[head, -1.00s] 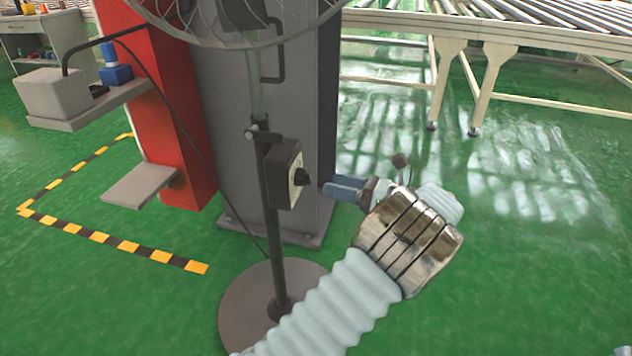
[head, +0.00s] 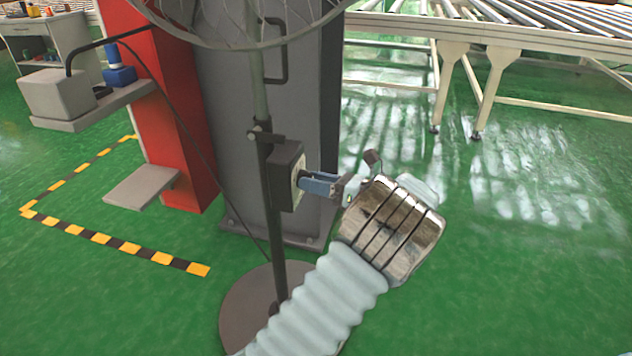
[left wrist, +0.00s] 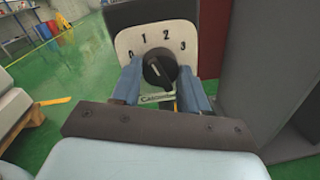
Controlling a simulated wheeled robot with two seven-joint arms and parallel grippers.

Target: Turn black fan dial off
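The black fan dial (left wrist: 160,70) sits on a pale plate (left wrist: 135,40) marked 0, 1, 2 and 3. I cannot tell for sure which number it points at. In the head view the dial is hidden behind my fingers; its dark control box (head: 286,172) is on the fan's pole (head: 270,220). My left gripper (head: 312,184) is at the face of the box, coming from the right. In the left wrist view its blue fingers (left wrist: 160,84) are apart, one on each side of the dial. I cannot tell whether they touch it. My right gripper is out of view.
The fan's wire guard (head: 240,35) is above the box, and its round base (head: 245,310) is on the green floor. A grey column (head: 225,110) and a red post (head: 175,110) stand behind. A roller conveyor (head: 500,35) is at the back right.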

